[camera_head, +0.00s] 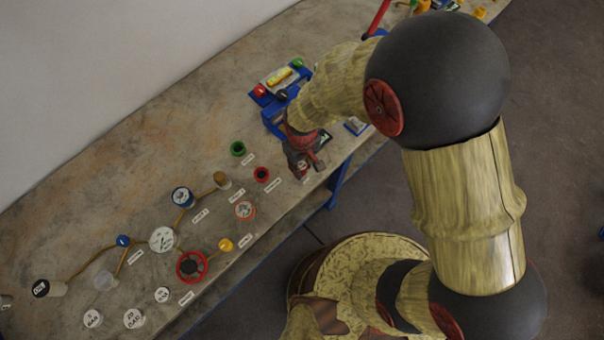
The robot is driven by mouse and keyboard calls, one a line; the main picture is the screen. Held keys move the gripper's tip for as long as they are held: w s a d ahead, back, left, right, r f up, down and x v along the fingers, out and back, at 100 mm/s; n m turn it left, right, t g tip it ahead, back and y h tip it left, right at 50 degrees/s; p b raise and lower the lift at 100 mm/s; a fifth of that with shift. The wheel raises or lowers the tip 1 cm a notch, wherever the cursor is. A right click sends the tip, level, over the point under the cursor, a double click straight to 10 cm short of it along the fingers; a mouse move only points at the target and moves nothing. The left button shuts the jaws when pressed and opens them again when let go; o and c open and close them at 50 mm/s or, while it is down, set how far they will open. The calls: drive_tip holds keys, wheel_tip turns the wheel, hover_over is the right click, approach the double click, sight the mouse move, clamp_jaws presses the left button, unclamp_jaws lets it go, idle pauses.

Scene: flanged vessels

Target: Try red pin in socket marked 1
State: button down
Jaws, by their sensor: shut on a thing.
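My gripper (302,170) points down over the bench, just right of the red ring. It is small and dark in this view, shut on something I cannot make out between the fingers. A red round knob (260,90) sits at the left corner of the blue holder (270,118); I cannot tell if it is the red pin. A red ring with a dark centre (261,174) and a green ring (238,148) stand on the bench, with white labels nearby. The label lettering is too small to read, so I cannot tell which socket is marked 1.
A large red flanged ring (191,266), an orange-rimmed disc (244,210), a yellow knob (226,244) and a blue-rimmed vessel (182,197) stand left of my gripper. Brown pipes join some vessels. The bench's front edge is close below my gripper. Bare bench lies along the wall.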

drive_tip(key=shift+r+p, duration=0.85)
drive_tip(key=shift+r, duration=0.4)
drive_tip(key=shift+r, duration=0.1)
drive_tip(key=shift+r+p, duration=2.2)
drive_tip(key=shift+r, duration=0.7)
